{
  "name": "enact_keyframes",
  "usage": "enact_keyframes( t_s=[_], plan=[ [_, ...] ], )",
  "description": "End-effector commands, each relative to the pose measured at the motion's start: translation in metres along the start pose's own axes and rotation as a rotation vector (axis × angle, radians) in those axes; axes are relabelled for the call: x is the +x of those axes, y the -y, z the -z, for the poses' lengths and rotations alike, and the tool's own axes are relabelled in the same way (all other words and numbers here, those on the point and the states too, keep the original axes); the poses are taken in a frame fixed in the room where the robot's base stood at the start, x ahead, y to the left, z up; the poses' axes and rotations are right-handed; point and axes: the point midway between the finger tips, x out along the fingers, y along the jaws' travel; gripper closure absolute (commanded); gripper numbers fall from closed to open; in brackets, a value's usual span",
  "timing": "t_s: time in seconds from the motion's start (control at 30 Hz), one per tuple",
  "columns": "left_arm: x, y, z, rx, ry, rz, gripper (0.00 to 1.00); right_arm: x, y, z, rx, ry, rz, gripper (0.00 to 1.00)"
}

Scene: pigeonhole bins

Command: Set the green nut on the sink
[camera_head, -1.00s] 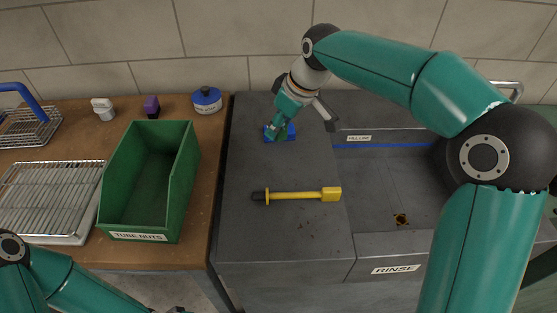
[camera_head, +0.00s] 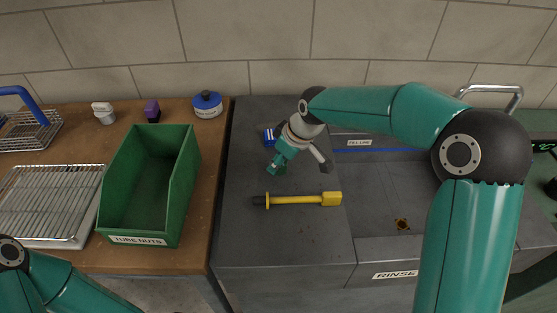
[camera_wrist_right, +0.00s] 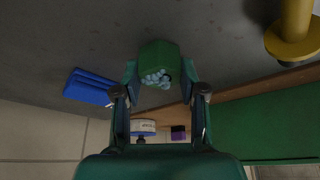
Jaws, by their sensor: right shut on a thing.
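The green nut (camera_wrist_right: 158,58) is between the fingertips of my right gripper (camera_wrist_right: 160,75) in the right wrist view, with pale bluish bits showing on its near end. My right gripper is shut on it. In the head view my right gripper (camera_head: 276,168) is low over the grey top left of the basin, and the nut is mostly hidden there. I cannot tell whether the nut touches the surface. The sink (camera_head: 290,240) is a grey unit with a recessed basin on the right, labelled RINSE and FILL LINE. My left gripper is out of view.
A yellow tool (camera_head: 300,199) lies just in front of my right gripper. A blue object (camera_head: 269,136) lies behind it. Left, on a wooden bench, are a green TUBE NUTS bin (camera_head: 140,240), a wire rack (camera_head: 50,195) and a blue-lidded jar (camera_head: 207,103). The front of the grey top is clear.

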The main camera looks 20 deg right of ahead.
Motion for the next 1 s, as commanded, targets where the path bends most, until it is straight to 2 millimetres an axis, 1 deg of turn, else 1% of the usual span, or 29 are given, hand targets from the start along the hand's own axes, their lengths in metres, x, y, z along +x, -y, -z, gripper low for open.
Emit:
enact_keyframes(
  t_s=[0.07,0.1,0.23,0.53,0.67,0.77,0.87,1.0],
  plan=[
    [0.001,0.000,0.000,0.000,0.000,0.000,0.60,0.001,0.000,0.000,0.000,-0.001,-0.001,1.00],
    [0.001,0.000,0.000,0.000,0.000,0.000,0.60,0.001,0.000,-0.001,0.000,0.000,0.000,0.56],
    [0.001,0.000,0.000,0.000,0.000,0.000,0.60,0.001,0.000,0.000,0.000,0.000,0.000,0.34],
    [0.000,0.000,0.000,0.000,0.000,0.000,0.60,0.000,0.000,0.000,0.000,0.000,0.000,0.34],
    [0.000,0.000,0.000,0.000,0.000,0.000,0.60,-0.006,-0.001,0.001,0.001,-0.002,-0.002,0.34],
    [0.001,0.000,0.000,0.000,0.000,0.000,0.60,-0.017,-0.001,0.001,0.000,-0.003,-0.002,0.34],
    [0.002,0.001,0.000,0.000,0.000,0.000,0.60,-0.034,-0.001,0.001,0.001,-0.005,-0.003,0.34],
    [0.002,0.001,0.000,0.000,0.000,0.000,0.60,-0.063,-0.001,0.001,0.001,-0.006,-0.003,0.34]
  ],
)
